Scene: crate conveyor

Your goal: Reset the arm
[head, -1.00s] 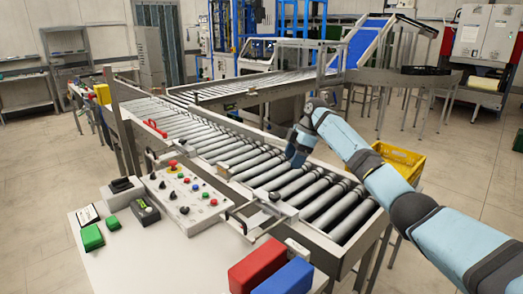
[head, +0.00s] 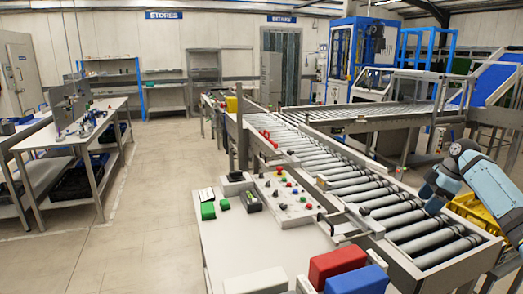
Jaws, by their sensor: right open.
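My right arm comes in from the right edge. Its blue and dark gripper (head: 433,203) hangs over the near right part of the roller conveyor (head: 412,228). The gripper is open and I see nothing held in it. The fingertips are small and dark, and whether they touch the rollers I cannot tell. A yellow crate (head: 474,214) is on the far side of the conveyor, partly hidden behind my right arm. My left gripper is not in view.
A control panel (head: 287,197) with buttons stands on a white table beside the conveyor. A red box (head: 337,265) and a blue box (head: 357,280) sit at its near end. Workbenches (head: 75,140) stand at left. The floor between is clear.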

